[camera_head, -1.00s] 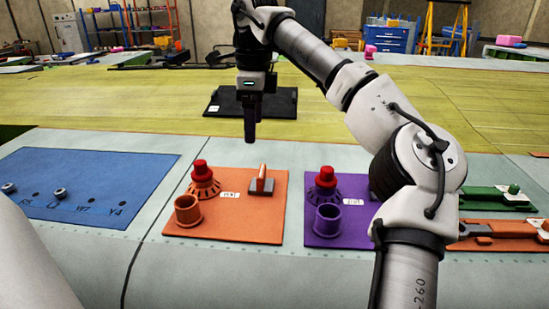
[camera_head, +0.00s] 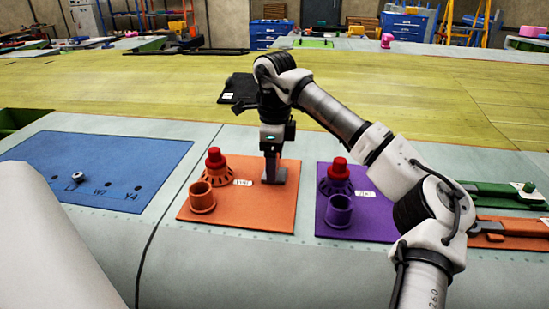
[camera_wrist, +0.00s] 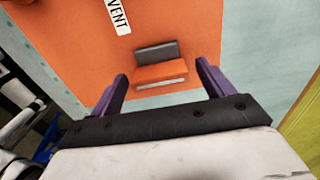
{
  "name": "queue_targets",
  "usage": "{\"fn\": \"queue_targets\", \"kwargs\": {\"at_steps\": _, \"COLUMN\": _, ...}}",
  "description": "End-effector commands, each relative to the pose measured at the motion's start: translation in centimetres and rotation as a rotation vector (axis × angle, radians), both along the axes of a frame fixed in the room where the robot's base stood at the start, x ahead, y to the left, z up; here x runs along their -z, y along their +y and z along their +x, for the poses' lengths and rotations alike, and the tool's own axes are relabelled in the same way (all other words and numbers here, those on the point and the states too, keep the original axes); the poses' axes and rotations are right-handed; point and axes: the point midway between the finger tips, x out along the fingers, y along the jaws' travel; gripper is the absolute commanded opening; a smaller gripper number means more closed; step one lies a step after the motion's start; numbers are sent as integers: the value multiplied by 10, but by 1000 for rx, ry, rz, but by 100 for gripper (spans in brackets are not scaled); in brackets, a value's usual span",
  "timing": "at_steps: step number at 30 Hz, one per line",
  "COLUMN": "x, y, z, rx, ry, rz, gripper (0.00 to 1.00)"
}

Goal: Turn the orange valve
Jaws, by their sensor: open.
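The orange valve handle (camera_wrist: 160,72) with its dark grey base (camera_wrist: 156,52) sits on the orange panel (camera_head: 250,213), beside a label (camera_wrist: 119,14) reading VENT. My gripper (camera_head: 270,177) points down over the valve, at the panel's far right part. In the wrist view my gripper (camera_wrist: 160,84) is open, its purple fingers to the left and right of the handle, with gaps on both sides. In the head view the gripper hides most of the handle; I cannot tell how far down the fingertips reach.
On the orange panel stand a red-topped orange knob (camera_head: 215,165) and an orange cup (camera_head: 202,197). A purple panel (camera_head: 372,214) with similar parts lies to the right, a blue mat (camera_head: 90,165) to the left. A black tray (camera_head: 238,88) lies behind my arm.

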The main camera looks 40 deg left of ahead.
Motion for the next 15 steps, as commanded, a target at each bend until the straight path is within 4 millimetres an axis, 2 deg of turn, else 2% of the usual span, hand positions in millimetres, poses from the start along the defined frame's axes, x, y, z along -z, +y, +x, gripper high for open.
{"fn": "queue_targets", "kwargs": {"at_steps": 9, "x": 3, "y": 0, "z": 0, "rx": -1, "ry": 0, "rz": 0, "gripper": 80}}
{"fn": "queue_targets", "kwargs": {"at_steps": 15, "x": 3, "y": 0, "z": 0, "rx": -1, "ry": 0, "rz": 0, "gripper": 55}}
